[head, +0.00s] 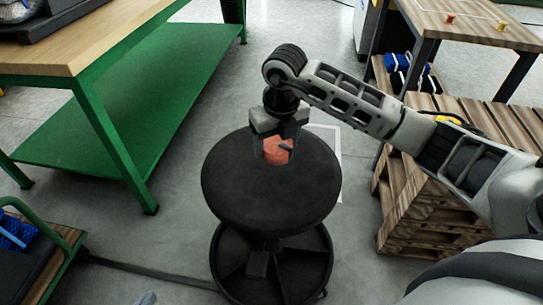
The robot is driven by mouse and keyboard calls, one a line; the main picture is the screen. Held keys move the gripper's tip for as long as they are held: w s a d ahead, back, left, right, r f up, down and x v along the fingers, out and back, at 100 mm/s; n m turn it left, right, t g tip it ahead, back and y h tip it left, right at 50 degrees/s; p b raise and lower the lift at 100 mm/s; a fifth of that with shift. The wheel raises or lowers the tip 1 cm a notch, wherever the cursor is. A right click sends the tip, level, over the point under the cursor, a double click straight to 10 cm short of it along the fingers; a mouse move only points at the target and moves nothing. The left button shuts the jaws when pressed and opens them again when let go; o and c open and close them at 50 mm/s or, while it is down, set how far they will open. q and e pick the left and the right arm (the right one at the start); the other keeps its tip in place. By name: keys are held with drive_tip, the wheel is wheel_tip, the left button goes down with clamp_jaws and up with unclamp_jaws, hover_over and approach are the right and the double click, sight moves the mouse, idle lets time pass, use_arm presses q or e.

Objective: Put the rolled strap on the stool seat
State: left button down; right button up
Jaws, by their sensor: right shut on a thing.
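The rolled strap (275,154) is a small orange-red roll in the head view. My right gripper (277,150) points down with its fingers around the strap and is shut on it. The strap is over the back part of the round black stool seat (268,198). The fingers hide part of the strap, and I cannot tell whether its underside touches the seat. A small grey piece at the bottom edge, left of the stool, looks like the tip of my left gripper (146,299); its jaws cannot be made out.
A green-framed workbench (125,45) with a green lower shelf stands at the left. Stacked wooden pallets (430,205) and a wooden table (470,22) stand at the right. A dark strap (150,272) runs along the floor to the stool's base (225,265).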

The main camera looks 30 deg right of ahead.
sight(271, 156)
drive_tip(key=shift+w+a+f, duration=0.25)
drive_tip(key=shift+w+f, duration=0.15)
drive_tip(key=shift+f, duration=0.1)
wheel_tip(271, 156, down, 3)
drive_tip(key=shift+w+a+f+b, duration=0.1)
drive_tip(key=shift+w+b, duration=0.05)
drive_tip(key=shift+b, duration=0.3)
drive_tip(key=shift+f, duration=0.2)
use_arm(q)
wheel_tip(271, 156, down, 2)
drive_tip(key=shift+d+g, duration=0.15)
drive_tip(key=shift+g, duration=0.15)
use_arm(e)
drive_tip(key=shift+f, duration=0.15)
drive_tip(key=o, duration=1.1)
